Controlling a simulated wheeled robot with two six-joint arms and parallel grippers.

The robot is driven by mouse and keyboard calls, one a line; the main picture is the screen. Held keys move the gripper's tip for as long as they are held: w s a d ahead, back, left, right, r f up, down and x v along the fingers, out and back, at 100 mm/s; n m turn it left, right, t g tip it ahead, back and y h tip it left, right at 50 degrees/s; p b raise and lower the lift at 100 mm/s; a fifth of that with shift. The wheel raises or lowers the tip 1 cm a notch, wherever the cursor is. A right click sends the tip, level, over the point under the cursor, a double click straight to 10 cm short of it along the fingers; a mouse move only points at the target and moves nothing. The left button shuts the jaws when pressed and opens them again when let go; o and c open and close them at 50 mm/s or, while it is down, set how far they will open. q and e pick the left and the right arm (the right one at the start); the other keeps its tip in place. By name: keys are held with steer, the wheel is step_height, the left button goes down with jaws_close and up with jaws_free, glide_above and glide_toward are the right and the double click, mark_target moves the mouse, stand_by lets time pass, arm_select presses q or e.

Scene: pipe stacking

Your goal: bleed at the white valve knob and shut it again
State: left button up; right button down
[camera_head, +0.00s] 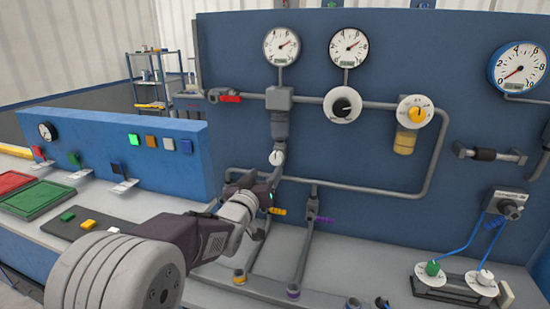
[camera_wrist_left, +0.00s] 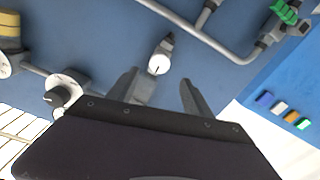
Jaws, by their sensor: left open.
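The white valve knob (camera_head: 277,158) is small and round, with a dark mark on its face. It sits on a grey fitting below the pipe junction on the blue panel. In the left wrist view the white knob (camera_wrist_left: 158,65) shows between and beyond my fingertips. My left gripper (camera_head: 271,181) is just below the knob in the head view. In the left wrist view its two fingers (camera_wrist_left: 160,79) are spread with nothing between them. The gripper appears apart from the knob; the exact gap cannot be told. My right gripper is not in view.
Two gauges (camera_head: 282,46) (camera_head: 349,48) sit above. A black knob on a white dial (camera_head: 342,105), a yellow regulator knob (camera_head: 415,112) and a red-handled valve (camera_head: 228,97) are on the panel. A yellow-handled valve (camera_head: 278,211) and a purple-handled one (camera_head: 320,218) are close below the gripper.

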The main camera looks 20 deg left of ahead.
mark_target(275, 160)
arm_select(q)
steer(key=w+p, duration=0.1)
steer(key=w, duration=0.8)
steer(key=shift+d, duration=0.15)
jaws_close()
